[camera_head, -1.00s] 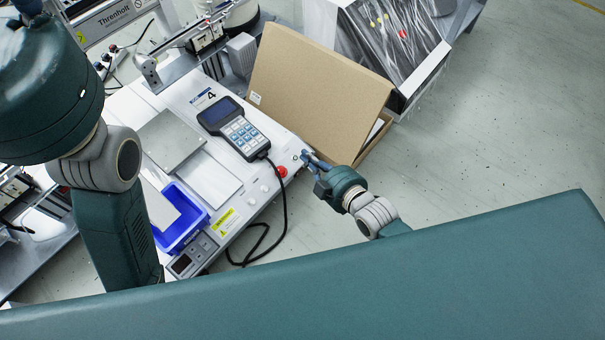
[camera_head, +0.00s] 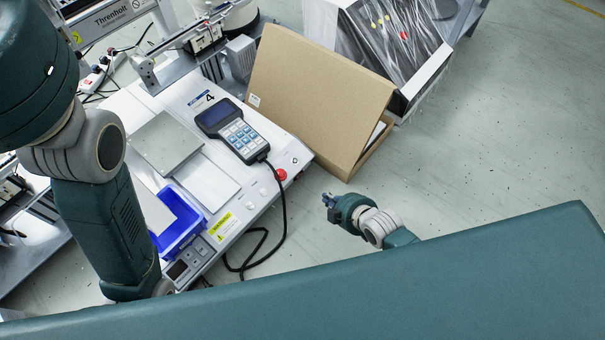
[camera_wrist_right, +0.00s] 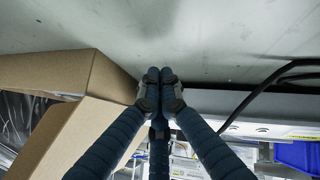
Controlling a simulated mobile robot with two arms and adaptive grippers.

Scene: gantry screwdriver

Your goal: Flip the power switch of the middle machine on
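The middle machine (camera_head: 232,188) is a white benchtop unit marked 4. Its front panel has a red button (camera_head: 281,174), pale knobs and a blue bin (camera_head: 178,222). A small dark detail (camera_head: 295,160) shows near its right corner; I cannot tell whether it is the power switch or how that switch is set. My right gripper (camera_head: 328,200) is off the machine's right corner, apart from it, over the floor. In the right wrist view its fingertips (camera_wrist_right: 160,76) are together with nothing visible between them. My left arm comes in at the left; its gripper is not visible.
An open cardboard box (camera_head: 318,95) stands against the machine's right side. A handheld keypad (camera_head: 234,130) lies on top, its black cable (camera_head: 284,215) looping down in front. A plastic-wrapped box (camera_head: 385,40) stands behind. The floor at right is clear.

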